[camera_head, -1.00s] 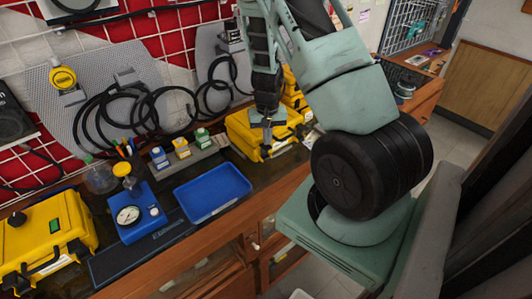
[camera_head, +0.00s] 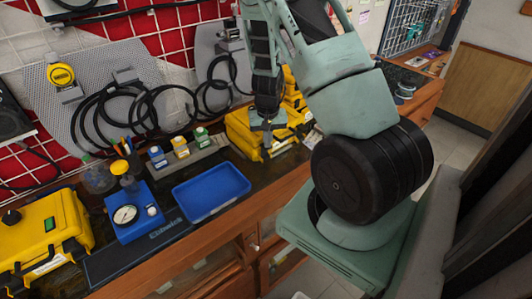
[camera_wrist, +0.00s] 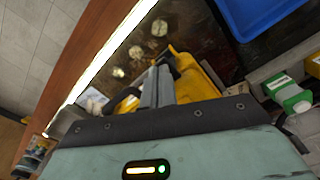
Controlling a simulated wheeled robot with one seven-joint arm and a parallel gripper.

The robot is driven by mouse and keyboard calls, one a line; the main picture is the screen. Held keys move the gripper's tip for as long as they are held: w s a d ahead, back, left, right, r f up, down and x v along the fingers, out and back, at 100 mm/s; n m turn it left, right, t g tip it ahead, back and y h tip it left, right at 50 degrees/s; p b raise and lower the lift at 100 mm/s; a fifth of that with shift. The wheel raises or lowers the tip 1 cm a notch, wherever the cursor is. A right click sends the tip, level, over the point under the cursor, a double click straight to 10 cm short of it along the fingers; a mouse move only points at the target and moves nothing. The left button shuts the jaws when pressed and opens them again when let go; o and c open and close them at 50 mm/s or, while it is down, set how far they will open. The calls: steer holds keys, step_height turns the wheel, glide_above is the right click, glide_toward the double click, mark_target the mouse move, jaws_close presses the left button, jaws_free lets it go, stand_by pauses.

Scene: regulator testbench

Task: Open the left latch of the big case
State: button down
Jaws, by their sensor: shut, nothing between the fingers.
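A yellow case (camera_head: 244,134) lies on the workbench beyond the blue tray in the head view. My gripper (camera_head: 267,142) points down at this case, with its fingers close to the front side. In the wrist view the fingers (camera_wrist: 164,66) are together and empty, in front of the yellow case (camera_wrist: 198,78). I cannot tell whether they touch it. The case's latches are too small or hidden to make out.
A blue tray (camera_head: 211,191) lies on the bench, left of my gripper. A blue gauge unit (camera_head: 134,218) and small bottles on a rack (camera_head: 187,156) stand nearby. Black hoses (camera_head: 120,112) hang behind. Floor is open to the right.

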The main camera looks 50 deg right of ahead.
steer(key=shift+a+f+b, duration=0.15)
steer(key=shift+f+b, duration=0.4)
steer(key=shift+f, duration=0.3)
steer(key=shift+w+f, duration=0.25)
steer(key=shift+w, duration=0.05)
steer(key=shift+s, duration=0.1)
steer(key=shift+r, duration=0.1)
steer(key=shift+s+r+p, duration=0.55)
steer(key=shift+s+r, duration=0.35)
steer(key=shift+r, duration=0.3)
step_height(320, 180, up, 7)
steer(key=p, duration=0.5)
steer(key=shift+f, duration=0.1)
